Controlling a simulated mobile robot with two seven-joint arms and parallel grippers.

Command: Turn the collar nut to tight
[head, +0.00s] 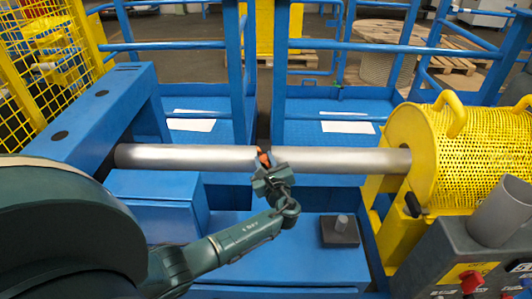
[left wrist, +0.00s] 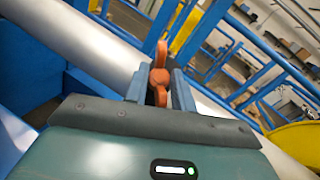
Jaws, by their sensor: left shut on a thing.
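The collar nut (head: 264,157) shows as a small orange-red part at the middle of the long grey shaft (head: 200,156). In the left wrist view the nut (left wrist: 158,76) has rounded lobes in a row and stands upright between the fingers, in front of the shaft (left wrist: 95,45). My left gripper (head: 265,165) reaches the shaft from the front and is shut on the nut; its fingers also show in the left wrist view (left wrist: 160,80). The gripper hides the nut's lower part and any thread or mark. My right gripper is not in view.
A yellow mesh guard (head: 480,150) covers the shaft's right end. A blue frame beam (head: 90,120) stands at its left end. Blue railings (head: 340,47) run behind. A dark block with a peg (head: 340,232) sits on the blue deck. A grey control box (head: 440,270) is at front right.

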